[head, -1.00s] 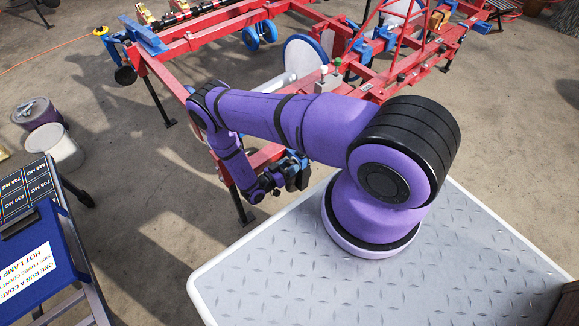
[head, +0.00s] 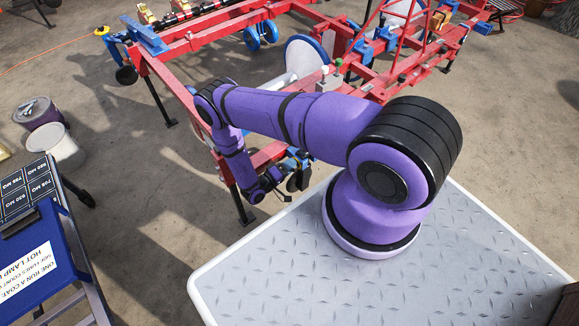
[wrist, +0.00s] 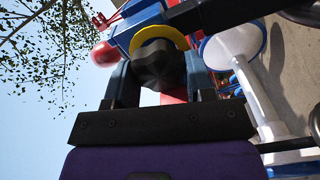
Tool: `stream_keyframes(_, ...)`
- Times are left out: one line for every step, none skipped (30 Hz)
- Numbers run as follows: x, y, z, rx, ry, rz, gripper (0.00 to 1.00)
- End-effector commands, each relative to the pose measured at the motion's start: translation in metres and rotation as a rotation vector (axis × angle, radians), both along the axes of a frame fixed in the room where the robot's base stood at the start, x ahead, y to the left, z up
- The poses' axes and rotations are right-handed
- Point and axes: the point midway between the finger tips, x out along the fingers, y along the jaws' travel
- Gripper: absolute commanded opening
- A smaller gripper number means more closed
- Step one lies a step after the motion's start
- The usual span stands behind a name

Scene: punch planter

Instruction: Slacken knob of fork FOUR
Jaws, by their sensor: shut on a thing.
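In the wrist view a black lobed knob (wrist: 157,62) sits in front of a yellow ring (wrist: 172,33). Blue metal of the fork's bracket (wrist: 128,28) shows behind it. My gripper (wrist: 160,76) has one finger on each side of the knob and is shut on it. No fork number is legible. In the head view my wrist hangs beside the near end of the red frame (head: 262,157). The knob and fingertips cannot be made out there.
A white disc on a shaft (wrist: 235,45) is right of the fingers in the wrist view. In the head view a blue stand with a sign (head: 35,262), a white bucket (head: 65,150) and a purple can (head: 38,112) are at left. Bare floor lies between.

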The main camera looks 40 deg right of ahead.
Motion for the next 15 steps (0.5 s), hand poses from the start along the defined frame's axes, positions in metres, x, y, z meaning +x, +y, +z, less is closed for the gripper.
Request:
stream_keyframes(0.0007, 0.0009, -0.0007, 0.002, 0.040, 0.001, 0.26)
stream_keyframes(0.0006, 0.0009, -0.0009, 0.001, 0.069, 0.001, 0.26)
stream_keyframes(0.0007, 0.0009, -0.0012, -0.001, 0.107, 0.002, 0.26)
stream_keyframes(0.0007, 0.0009, -0.0012, -0.002, 0.135, 0.002, 0.26)
stream_keyframes(0.0007, 0.0009, -0.0015, -0.003, 0.164, 0.001, 0.26)
stream_keyframes(0.0007, 0.0009, -0.0017, -0.004, 0.202, 0.002, 0.26)
stream_keyframes(0.0007, 0.0008, -0.0018, -0.005, 0.230, 0.001, 0.26)
stream_keyframes(0.0006, 0.0008, -0.0019, -0.006, 0.259, 0.001, 0.26)
stream_keyframes(0.0006, 0.0008, -0.0021, -0.007, 0.297, 0.001, 0.26)
stream_keyframes(0.0006, 0.0008, -0.0022, -0.008, 0.325, 0.001, 0.26)
stream_keyframes(0.0005, 0.0008, -0.0024, -0.009, 0.354, 0.001, 0.26)
stream_keyframes(0.0006, 0.0007, -0.0025, -0.011, 0.391, 0.000, 0.26)
stream_keyframes(0.0005, 0.0007, -0.0027, -0.012, 0.419, 0.000, 0.26)
stream_keyframes(0.0004, 0.0007, -0.0029, -0.013, 0.447, 0.000, 0.26)
stream_keyframes(0.0004, 0.0007, -0.0030, -0.014, 0.483, 0.000, 0.26)
